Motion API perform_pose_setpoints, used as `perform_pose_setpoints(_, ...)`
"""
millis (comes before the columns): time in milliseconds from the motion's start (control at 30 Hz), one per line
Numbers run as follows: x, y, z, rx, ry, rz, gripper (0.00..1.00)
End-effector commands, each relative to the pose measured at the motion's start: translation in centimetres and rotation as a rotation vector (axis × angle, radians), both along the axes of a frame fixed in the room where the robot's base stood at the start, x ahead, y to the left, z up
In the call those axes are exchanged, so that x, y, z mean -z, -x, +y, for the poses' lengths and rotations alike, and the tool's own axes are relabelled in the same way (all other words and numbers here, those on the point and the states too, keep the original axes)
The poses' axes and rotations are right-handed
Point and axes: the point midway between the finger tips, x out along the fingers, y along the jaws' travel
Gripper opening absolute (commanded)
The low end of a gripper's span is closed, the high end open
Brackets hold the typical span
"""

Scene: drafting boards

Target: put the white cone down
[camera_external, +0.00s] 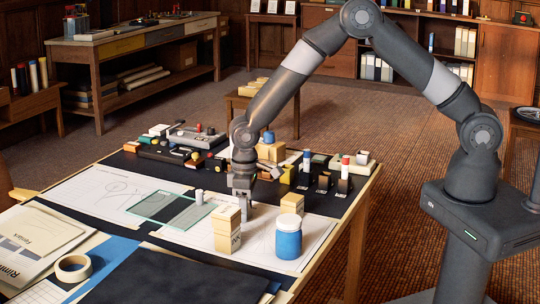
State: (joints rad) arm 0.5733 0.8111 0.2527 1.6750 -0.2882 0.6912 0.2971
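I cannot make out a white cone for certain. A small pale upright piece (199,197) stands at the edge of the glass plate (171,210), left of my gripper; its exact shape is too small to tell.
A blue jar with a white lid (288,237) and a small wooden block (292,203) stand close to the right of my gripper. Several coloured items crowd the dark strip behind. A tape roll (73,268) and papers (38,235) lie at left. Drawing sheet (100,192) at left is mostly clear.

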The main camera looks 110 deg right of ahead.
Motion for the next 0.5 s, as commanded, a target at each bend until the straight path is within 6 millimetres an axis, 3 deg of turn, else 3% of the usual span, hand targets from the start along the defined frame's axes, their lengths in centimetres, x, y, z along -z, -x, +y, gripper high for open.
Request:
perform_pose_setpoints(333,-0.3,0.0,0.0,0.0,0.0,0.0,0.57)
perform_pose_setpoints(500,-2.4,-0.1,0.0,0.001,0.002,-0.004,0.57)
